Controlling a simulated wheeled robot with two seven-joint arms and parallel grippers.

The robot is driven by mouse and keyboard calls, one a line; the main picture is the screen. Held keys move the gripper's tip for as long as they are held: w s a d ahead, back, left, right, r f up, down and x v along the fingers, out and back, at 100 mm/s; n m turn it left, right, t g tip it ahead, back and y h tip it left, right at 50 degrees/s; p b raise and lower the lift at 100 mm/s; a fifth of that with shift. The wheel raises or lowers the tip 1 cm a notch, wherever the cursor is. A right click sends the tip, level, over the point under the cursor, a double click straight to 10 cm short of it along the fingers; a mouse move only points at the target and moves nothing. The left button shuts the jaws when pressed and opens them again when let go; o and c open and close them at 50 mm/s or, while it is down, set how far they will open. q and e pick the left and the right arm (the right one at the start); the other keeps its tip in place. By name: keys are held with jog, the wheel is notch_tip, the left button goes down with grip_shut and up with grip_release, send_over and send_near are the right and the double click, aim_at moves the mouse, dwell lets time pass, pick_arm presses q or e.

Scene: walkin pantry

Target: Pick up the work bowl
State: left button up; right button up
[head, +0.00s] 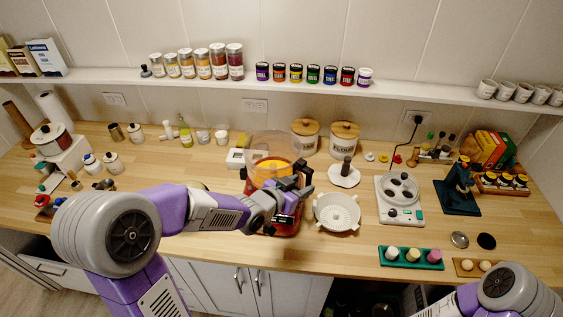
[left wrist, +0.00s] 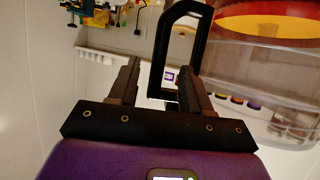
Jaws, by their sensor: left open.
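The work bowl (head: 272,147) is a clear round tub with orange and red showing in it. It sits on a red base (head: 284,226) near the middle of the counter. In the left wrist view the bowl (left wrist: 285,50) fills the upper right, and its black loop handle (left wrist: 204,42) stands ahead of my fingers. My left gripper (head: 305,180) is open at the right front side of the bowl. In the wrist view one bar of the handle shows between the open fingers (left wrist: 160,85); I cannot tell whether they touch it. My right gripper is out of view.
A white colander-like dish (head: 337,212) stands close to the right of the left gripper. A white hot-plate device (head: 400,200) and a green tray (head: 410,258) lie farther right. Wooden-lidded canisters (head: 344,139) stand behind. The counter left of the bowl has some bare room.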

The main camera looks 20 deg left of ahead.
aim_at(307, 183)
pick_arm(q)
jog(key=shift+x, duration=3.2)
grip_shut()
jog(key=shift+r, duration=0.1)
